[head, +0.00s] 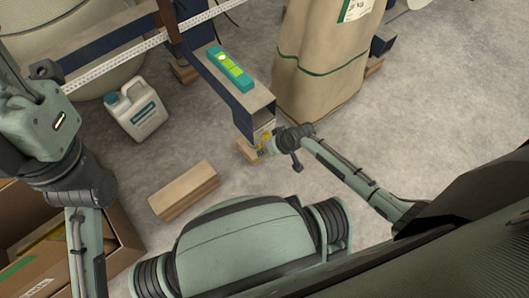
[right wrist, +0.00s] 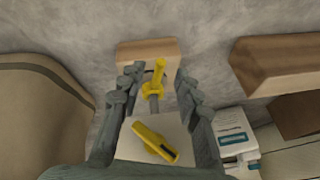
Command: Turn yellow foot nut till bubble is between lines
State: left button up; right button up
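A teal spirit level (head: 231,68) lies on the dark blue beam in the head view. Its vial is bright yellow-green, but the bubble and lines are too small to read. The yellow foot nut (head: 265,137) is low at the beam's near end, partly hidden. In the right wrist view the yellow nut (right wrist: 152,88) sits on a grey threaded rod. My right gripper (head: 279,145) is at the foot; in its wrist view the fingers (right wrist: 154,90) stand apart on either side of the nut, with gaps visible. My left arm shows at the left, but its gripper is not visible.
Another wooden block (head: 184,190) lies on the floor, near a white jug (head: 136,108). A large tan wrapped sack (head: 325,60) stands right of the beam. An open cardboard box (head: 121,240) is at lower left.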

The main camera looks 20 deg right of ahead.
jog(key=shift+b+x, duration=0.45)
jog(key=shift+x, duration=0.95)
grip_shut()
